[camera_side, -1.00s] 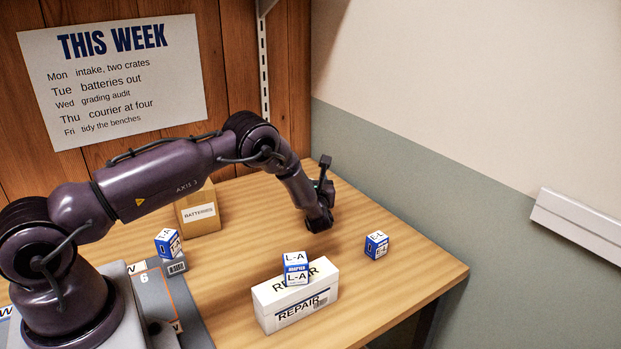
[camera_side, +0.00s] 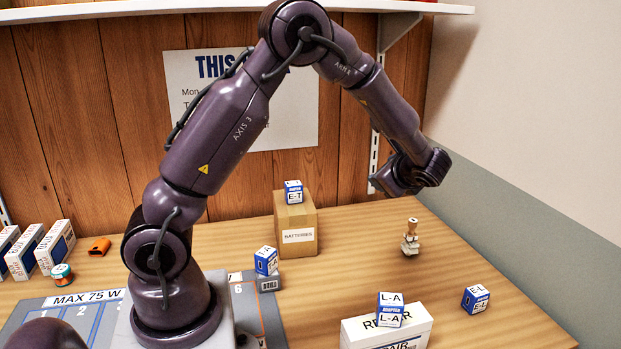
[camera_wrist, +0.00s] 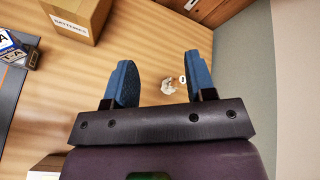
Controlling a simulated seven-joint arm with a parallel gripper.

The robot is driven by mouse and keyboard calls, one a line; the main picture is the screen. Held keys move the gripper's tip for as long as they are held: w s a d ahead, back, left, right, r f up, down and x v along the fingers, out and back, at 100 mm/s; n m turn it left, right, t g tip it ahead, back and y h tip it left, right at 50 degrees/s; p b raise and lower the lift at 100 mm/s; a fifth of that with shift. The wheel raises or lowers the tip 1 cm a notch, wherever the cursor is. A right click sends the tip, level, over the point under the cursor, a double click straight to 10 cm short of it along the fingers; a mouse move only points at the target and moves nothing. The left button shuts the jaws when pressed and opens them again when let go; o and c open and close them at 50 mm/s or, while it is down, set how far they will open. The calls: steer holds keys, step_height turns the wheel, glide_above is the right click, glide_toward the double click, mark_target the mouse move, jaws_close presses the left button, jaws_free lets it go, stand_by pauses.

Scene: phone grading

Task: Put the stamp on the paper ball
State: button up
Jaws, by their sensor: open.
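The stamp (camera_side: 412,227), with a brown handle, stands roughly upright on the pale crumpled paper ball (camera_side: 410,247) on the table in the side view. In the wrist view the paper ball (camera_wrist: 168,87) lies between and beyond the fingers, and the stamp's round top (camera_wrist: 182,79) shows at its right. My gripper (camera_side: 388,187) hangs above and a little left of them in the side view, clear of both. Its two blue fingers (camera_wrist: 158,78) are apart and empty. The exact contact between stamp and ball is too small to make out.
A BATTERIES carton (camera_side: 298,237) with an E-T box (camera_side: 293,192) on top stands to the left. A REPAIR box (camera_side: 362,333) bears an L-A box (camera_side: 390,310) in front. An E-L box (camera_side: 475,299) stands at right. The table around the paper ball is clear.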

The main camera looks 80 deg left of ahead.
steer(key=s+d+r+n+t+h, duration=0.2)
steer(key=s+d+r+n+h, duration=0.2)
steer(key=s+d, duration=0.5)
steer(key=s+d+r+n+t+h, duration=0.3)
steer(key=s+d+r+n+h, duration=0.2)
steer(key=s, duration=0.7)
steer(key=d+n+h, duration=0.2)
steer(key=d+h, duration=0.1)
steer(key=d, duration=0.1)
steer(key=shift+s+d+r+h, duration=0.2)
steer(key=shift+s+d+h, duration=0.05)
steer(key=shift+h, duration=0.15)
